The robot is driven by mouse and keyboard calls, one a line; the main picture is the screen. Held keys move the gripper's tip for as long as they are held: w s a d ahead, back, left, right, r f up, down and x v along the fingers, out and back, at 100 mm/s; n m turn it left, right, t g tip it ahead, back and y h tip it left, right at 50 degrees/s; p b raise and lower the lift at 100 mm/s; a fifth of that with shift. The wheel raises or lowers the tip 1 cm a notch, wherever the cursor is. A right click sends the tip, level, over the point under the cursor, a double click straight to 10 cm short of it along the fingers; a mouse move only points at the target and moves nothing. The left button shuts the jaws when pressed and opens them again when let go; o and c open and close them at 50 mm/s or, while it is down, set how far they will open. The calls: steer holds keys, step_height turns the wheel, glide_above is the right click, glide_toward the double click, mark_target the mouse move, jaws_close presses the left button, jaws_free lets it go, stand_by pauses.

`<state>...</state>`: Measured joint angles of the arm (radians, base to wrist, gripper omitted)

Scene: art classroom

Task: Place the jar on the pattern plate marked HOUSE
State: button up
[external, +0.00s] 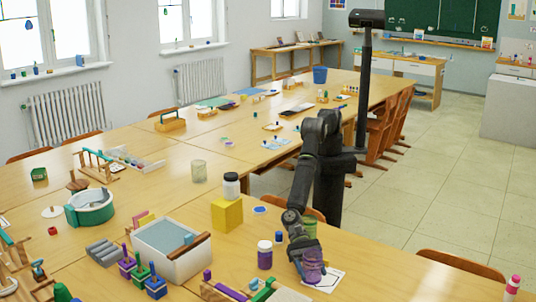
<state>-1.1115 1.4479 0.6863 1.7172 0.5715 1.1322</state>
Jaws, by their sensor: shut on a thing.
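A purple jar (313,267) is between the fingers of my gripper (304,264), near the front of the table. My gripper is shut on it. A white plate (330,282) with a dark line drawing lies under and beside the jar. The jar covers part of the plate, and the marking is too small to read. I cannot tell whether the jar touches the plate or is just above it.
Left of my gripper stand a purple jar with a white lid (265,255) and a small blue item (279,237). A grey-white bin (172,262) stands left.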

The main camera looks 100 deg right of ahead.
mark_target(316, 269)
steer(key=shift+f, duration=0.1)
steer(key=o, duration=1)
steer(key=shift+d, duration=0.1)
steer(key=shift+v, duration=3.75)
steer(key=x, duration=0.8)
step_height(316, 269, up, 3)
steer(key=shift+d+f, duration=0.1)
steer(key=shift+d, duration=0.05)
steer(key=shift+r, duration=0.7)
